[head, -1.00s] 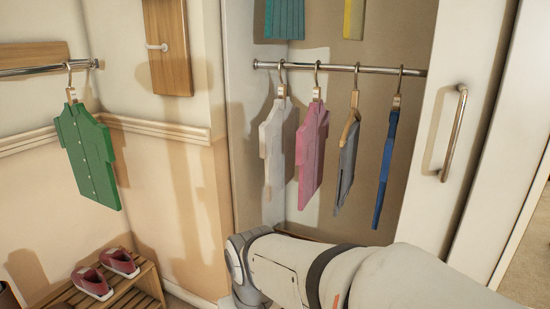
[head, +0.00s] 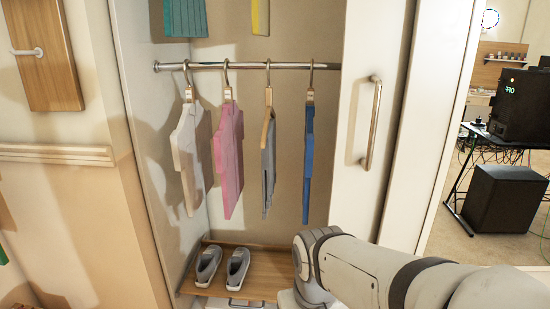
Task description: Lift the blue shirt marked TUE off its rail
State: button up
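A blue shirt (head: 308,160) hangs edge-on from a hook at the right end of the closet rail (head: 250,66). A small tag (head: 310,96) sits at its hanger neck, but its lettering is too small to read. My arm reaches in from the lower right, below the blue shirt. My gripper is not distinguishable in the head view, so its fingers and what they hold cannot be seen.
Left of the blue shirt hang a grey garment (head: 268,165), a pink shirt (head: 228,160) and a white shirt (head: 190,155). Grey shoes (head: 238,268) stand on a wooden shelf (head: 270,270) below. A white door with a handle (head: 371,122) borders the right side.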

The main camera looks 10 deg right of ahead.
aim_at(311, 108)
jog(key=i, duration=1)
jog(key=z, duration=0.05)
